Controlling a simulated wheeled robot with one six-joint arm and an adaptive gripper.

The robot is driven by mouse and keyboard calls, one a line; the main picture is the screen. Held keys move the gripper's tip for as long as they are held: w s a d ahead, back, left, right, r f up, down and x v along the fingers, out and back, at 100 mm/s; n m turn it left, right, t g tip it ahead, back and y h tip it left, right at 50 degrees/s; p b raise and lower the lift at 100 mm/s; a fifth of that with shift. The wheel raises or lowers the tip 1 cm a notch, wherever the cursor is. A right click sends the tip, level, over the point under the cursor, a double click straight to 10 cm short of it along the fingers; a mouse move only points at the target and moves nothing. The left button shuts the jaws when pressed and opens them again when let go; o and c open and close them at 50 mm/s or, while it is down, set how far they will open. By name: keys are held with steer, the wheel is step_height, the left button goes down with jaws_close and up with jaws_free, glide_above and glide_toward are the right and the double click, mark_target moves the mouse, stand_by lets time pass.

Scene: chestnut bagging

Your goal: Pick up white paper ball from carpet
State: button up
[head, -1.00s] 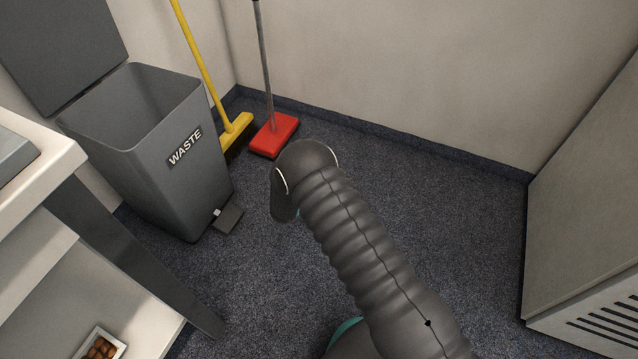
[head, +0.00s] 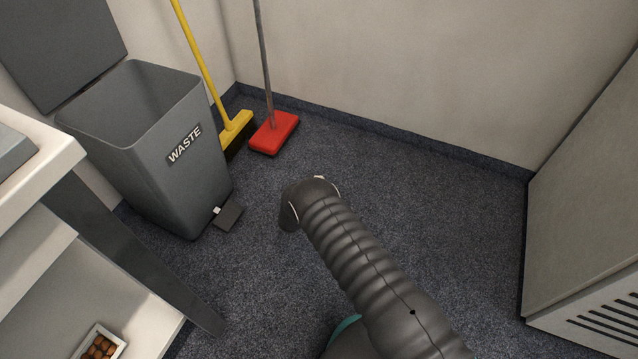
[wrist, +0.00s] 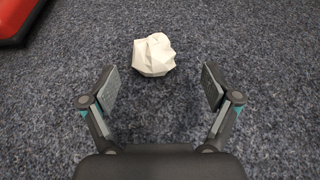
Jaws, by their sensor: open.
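The white paper ball (wrist: 154,55) lies on the blue-grey carpet (wrist: 255,60) in the wrist view, crumpled and faceted. My gripper (wrist: 160,86) is open and empty. Its two fingers stand apart, and the ball is a little beyond the fingertips, roughly centred between them and slightly left. In the head view my arm reaches down over the carpet (head: 400,190). The ball and the gripper fingers are hidden there behind the arm.
A yellow broom (head: 236,128) and an open grey waste bin (head: 150,150) are left. A shelf table (head: 40,230) is at the left, a cabinet (head: 590,200) at the right.

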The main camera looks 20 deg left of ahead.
steer(key=shift+a+b+x, duration=0.15)
steer(key=shift+b+x, duration=0.1)
steer(key=shift+x, duration=1.1)
steer(key=shift+a+b+x, duration=0.2)
steer(key=shift+b+x, duration=0.05)
steer(key=shift+x, duration=1.05)
steer(key=shift+r, duration=0.1)
steer(key=c, duration=0.9)
